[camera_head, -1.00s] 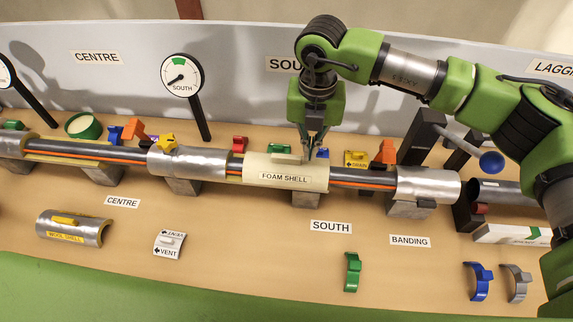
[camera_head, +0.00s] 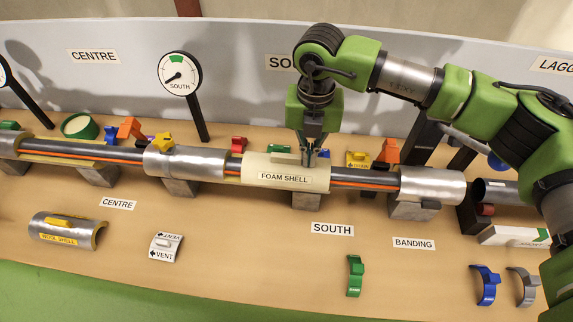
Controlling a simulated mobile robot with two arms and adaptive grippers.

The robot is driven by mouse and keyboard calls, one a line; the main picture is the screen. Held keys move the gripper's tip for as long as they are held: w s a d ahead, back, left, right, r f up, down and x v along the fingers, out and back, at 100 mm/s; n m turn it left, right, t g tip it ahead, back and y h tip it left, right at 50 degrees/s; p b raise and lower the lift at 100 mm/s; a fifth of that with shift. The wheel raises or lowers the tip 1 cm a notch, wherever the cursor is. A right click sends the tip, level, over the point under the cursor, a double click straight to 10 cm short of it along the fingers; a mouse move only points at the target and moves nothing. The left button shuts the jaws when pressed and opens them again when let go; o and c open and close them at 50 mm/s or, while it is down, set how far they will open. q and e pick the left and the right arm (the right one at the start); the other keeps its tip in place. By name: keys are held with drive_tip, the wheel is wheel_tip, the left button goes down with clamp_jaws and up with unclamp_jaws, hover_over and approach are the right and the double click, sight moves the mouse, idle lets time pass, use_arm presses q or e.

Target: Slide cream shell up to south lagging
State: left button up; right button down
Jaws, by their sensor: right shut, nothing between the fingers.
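The cream shell (camera_head: 285,171), labelled FOAM SHELL, sits over the pipe. A short stretch of bare pipe shows between its left end and a silver lagging sleeve (camera_head: 190,163). A longer bare stretch (camera_head: 362,180) lies between its right end and another silver lagging sleeve (camera_head: 432,186). My right gripper (camera_head: 308,160) points down at the top of the shell near its right end. Its fingers are shut and empty; whether the tips touch the shell cannot be told. My left gripper is not in view.
The South gauge (camera_head: 180,75) stands behind the pipe. Coloured clips, including a yellow one (camera_head: 358,159) and an orange one (camera_head: 389,151), lie behind it. A wool shell (camera_head: 65,230), a vent plate (camera_head: 164,246) and a green band (camera_head: 355,275) lie in front.

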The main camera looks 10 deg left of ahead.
sight(293, 156)
drive_tip(key=shift+a+b, duration=0.8)
drive_tip(key=shift+a, duration=1.55)
drive_tip(key=shift+d+b, duration=0.3)
drive_tip(key=shift+d, duration=0.3)
drive_tip(key=shift+r+p, duration=1.3)
drive_tip(key=shift+r, duration=2.25)
drive_tip(key=shift+f, duration=0.1)
